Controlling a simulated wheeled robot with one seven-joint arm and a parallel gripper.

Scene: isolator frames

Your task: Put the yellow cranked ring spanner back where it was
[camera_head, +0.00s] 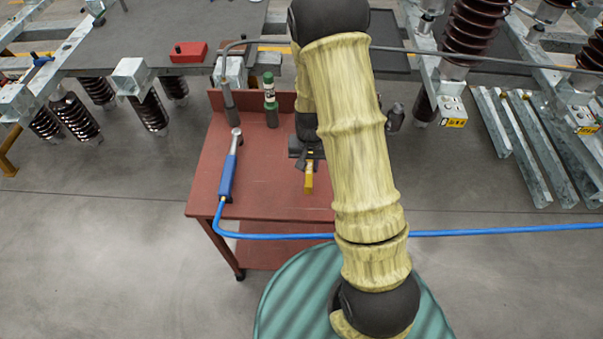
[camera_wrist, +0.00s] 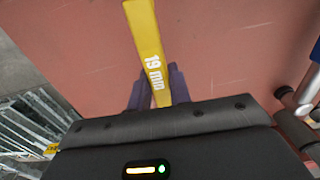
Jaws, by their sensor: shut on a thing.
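The yellow cranked ring spanner (camera_head: 309,180) is in my gripper (camera_head: 310,161), over the red trolley top (camera_head: 265,185). In the wrist view the yellow spanner (camera_wrist: 147,40) shows as a flat bar marked "19 mm", running up out of the frame. My gripper's dark fingers (camera_wrist: 155,88) are shut on it. The spanner's ring ends are not visible, and my arm hides part of the trolley top in the head view. I cannot tell whether the spanner touches the top.
A blue-handled tool (camera_head: 229,172) with a blue hose (camera_head: 275,236) lies on the trolley's left side. A green-and-white bottle (camera_head: 269,88) stands near the back. Steel bars (camera_head: 520,140) lie at right.

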